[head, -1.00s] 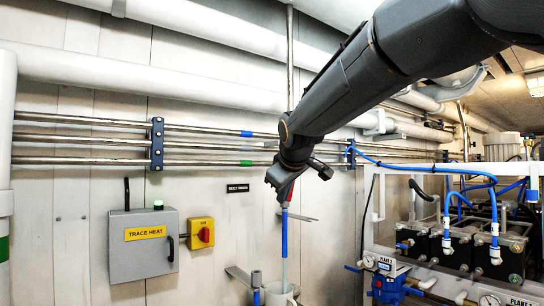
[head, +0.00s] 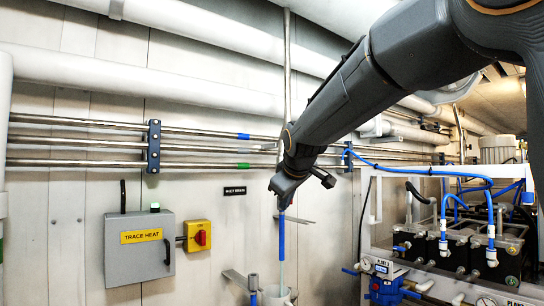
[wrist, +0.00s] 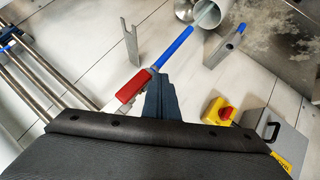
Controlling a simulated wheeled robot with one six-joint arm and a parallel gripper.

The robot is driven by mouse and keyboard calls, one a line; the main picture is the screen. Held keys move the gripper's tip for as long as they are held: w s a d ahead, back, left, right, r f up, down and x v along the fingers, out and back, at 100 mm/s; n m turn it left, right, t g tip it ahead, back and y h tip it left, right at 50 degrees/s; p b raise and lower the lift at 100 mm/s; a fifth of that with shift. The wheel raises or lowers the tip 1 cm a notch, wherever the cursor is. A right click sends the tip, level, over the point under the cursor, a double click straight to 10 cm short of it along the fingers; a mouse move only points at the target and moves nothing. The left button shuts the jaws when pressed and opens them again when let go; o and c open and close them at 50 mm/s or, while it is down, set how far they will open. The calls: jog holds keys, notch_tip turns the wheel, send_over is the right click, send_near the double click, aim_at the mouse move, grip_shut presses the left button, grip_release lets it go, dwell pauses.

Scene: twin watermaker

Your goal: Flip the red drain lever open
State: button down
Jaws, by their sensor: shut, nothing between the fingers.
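The red drain lever (wrist: 133,86) shows in the wrist view, just left of my fingers. It lies roughly in line with the blue pipe (wrist: 172,48), at that pipe's near end. My gripper (wrist: 164,78) is shut and empty, its dark fingertips close beside the lever and pipe end. I cannot tell whether they touch the lever. In the head view my gripper (head: 281,205) is at the top of the upright blue pipe (head: 281,238) and hides the lever.
A grey trace heat box (head: 139,262) and a yellow switch with a red knob (head: 197,236) are on the wall at left. A metal bracket (wrist: 131,40) stands near the pipe. Steel pipes (head: 80,146) run along the wall. Plant with blue hoses (head: 465,172) stands at right.

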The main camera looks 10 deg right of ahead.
jog(key=shift+a, duration=0.1)
jog(key=s+a+b, duration=0.3)
jog(key=s+a, duration=0.2)
jog(key=s, duration=0.6)
jog(key=shift+s+a+r+b, duration=0.3)
jog(key=shift+s+a+r, duration=0.05)
jog(key=shift+r, duration=0.1)
jog(key=s+d+f+m+g, duration=0.2)
jog(key=s+d+f, duration=0.2)
jog(key=f, duration=0.7)
jog(key=s+d+f+m+g+h, duration=0.1)
jog(key=s+d+f+m+g, duration=0.2)
jog(key=f, duration=0.8)
jog(key=s+d+f+m+g, duration=0.15)
jog(key=s+d+f, duration=0.35)
jog(key=f, duration=0.7)
jog(key=s+d+f+m+g, duration=0.1)
jog(key=s+f+g, duration=0.3)
jog(key=s+f, duration=0.5)
jog(key=s+m, duration=0.1)
jog(key=s, duration=0.2)
jog(key=shift+s, duration=0.25)
